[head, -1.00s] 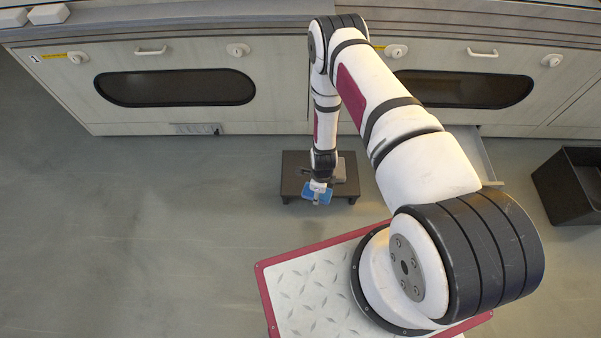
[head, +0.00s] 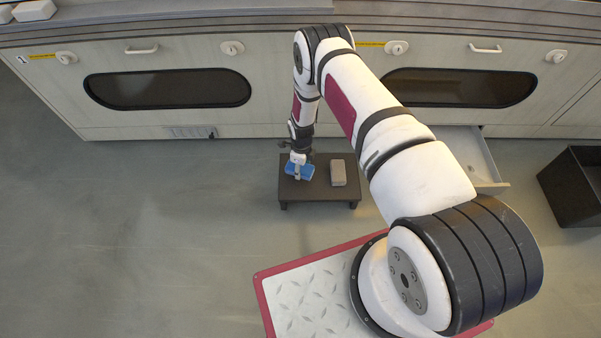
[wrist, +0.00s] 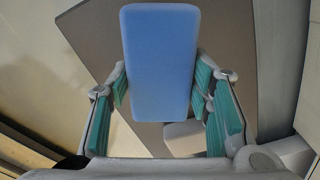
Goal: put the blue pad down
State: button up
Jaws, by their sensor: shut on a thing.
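The blue pad (head: 300,170) is a flat rectangular block at the end of my arm. In the wrist view the blue pad (wrist: 160,65) fills the upper middle, between teal finger pads. My gripper (wrist: 161,95) is shut on it; in the head view my gripper (head: 299,160) is over the left part of a low dark stand (head: 320,194). Whether the pad touches the stand's top cannot be told.
A grey block (head: 338,173) lies on the right part of the stand. An open drawer (head: 480,160) juts from the cabinet at right. A black bin (head: 575,190) stands at far right. Floor left of the stand is clear.

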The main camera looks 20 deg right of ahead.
jog(key=shift+w+f+b, duration=0.2)
jog(key=shift+f+b, duration=0.3)
jog(key=shift+f, duration=0.4)
jog(key=shift+w+f+b, duration=0.15)
jog(key=shift+f+b, duration=0.3)
jog(key=shift+f, duration=0.4)
jog(key=shift+f, duration=0.1)
jog(key=o, duration=1)
